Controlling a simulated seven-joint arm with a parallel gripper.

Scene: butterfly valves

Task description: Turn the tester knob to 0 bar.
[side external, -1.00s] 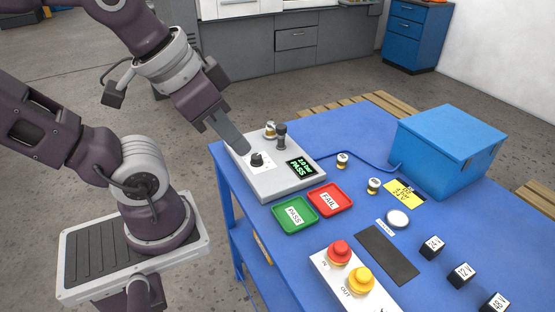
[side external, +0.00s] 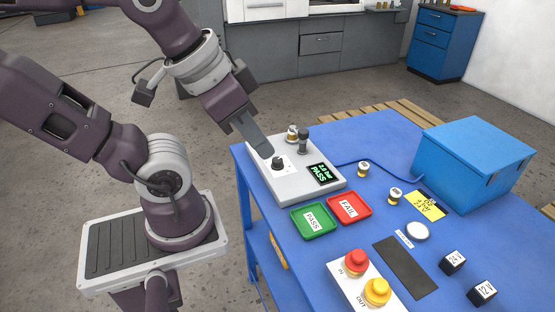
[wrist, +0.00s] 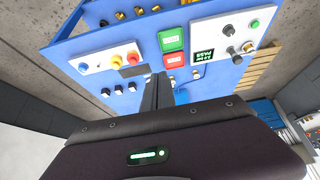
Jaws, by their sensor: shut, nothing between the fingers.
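The tester (side external: 290,187) is a light grey box at the table's far left corner. Its black knob (side external: 278,163) sits on a white plate on top; it also shows in the wrist view (wrist: 229,30). The tester's dark display (side external: 319,173) has green text that appears to read 2.0 bar PASS. My gripper (side external: 267,153) is shut and empty. Its fingertips appear close above and beside the knob in the side view; I cannot tell whether they touch. The knob's pointer is too small to read.
A brass valve (side external: 292,134) and a dark post (side external: 303,141) stand behind the knob. The green PASS tray (side external: 300,228) and red FAIL tray (side external: 362,198) lie in front. A blue box (side external: 470,165) stands at the right on the blue table (side external: 375,140).

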